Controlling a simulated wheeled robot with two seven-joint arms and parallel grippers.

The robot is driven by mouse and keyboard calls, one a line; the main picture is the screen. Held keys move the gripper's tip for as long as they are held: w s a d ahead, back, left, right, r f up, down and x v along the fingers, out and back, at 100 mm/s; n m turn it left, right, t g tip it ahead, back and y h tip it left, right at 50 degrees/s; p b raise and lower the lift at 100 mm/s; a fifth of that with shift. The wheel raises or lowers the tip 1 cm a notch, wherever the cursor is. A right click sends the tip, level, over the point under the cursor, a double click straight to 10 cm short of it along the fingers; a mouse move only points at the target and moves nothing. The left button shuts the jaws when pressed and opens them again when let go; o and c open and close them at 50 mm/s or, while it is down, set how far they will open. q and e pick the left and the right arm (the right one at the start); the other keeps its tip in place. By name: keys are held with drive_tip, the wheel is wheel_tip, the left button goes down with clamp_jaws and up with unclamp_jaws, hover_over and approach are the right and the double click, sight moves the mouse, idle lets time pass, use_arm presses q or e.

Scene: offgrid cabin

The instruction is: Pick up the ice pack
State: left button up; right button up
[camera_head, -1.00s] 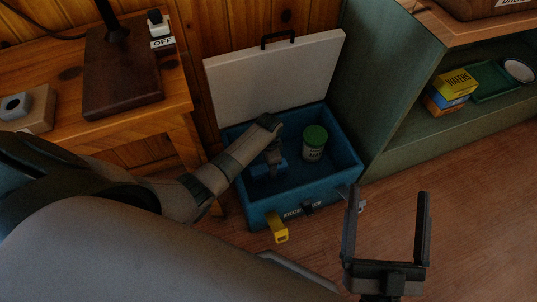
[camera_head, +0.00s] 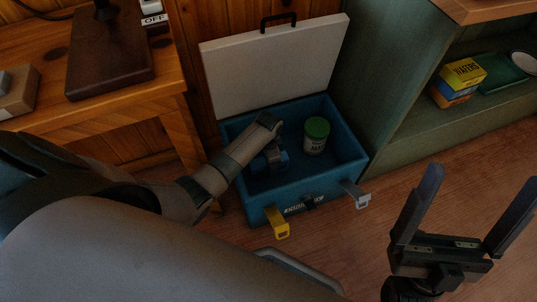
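The ice pack (camera_head: 284,158) looks like a small blue block inside the blue cooler (camera_head: 345,172), toward its left side. My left gripper (camera_head: 270,157) reaches down into the cooler right at the ice pack, and blue shows beside the gripper. The wrist covers much of the pack, and whether the fingers are closed on it is hidden. The cooler's white lid stands open behind it. My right gripper (camera_head: 484,176) is open and empty, its fingers wide apart, over the floor at the right.
A green-lidded jar (camera_head: 316,137) stands in the cooler to the right of my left gripper. Yellow (camera_head: 277,222) and grey (camera_head: 356,194) latches stick out in front. A green shelf unit (camera_head: 400,110) stands close on the right, a wooden table (camera_head: 165,80) on the left.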

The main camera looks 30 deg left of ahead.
idle(0.3)
use_arm(q)
clamp_jaws()
drive_tip(key=shift+r, duration=0.1)
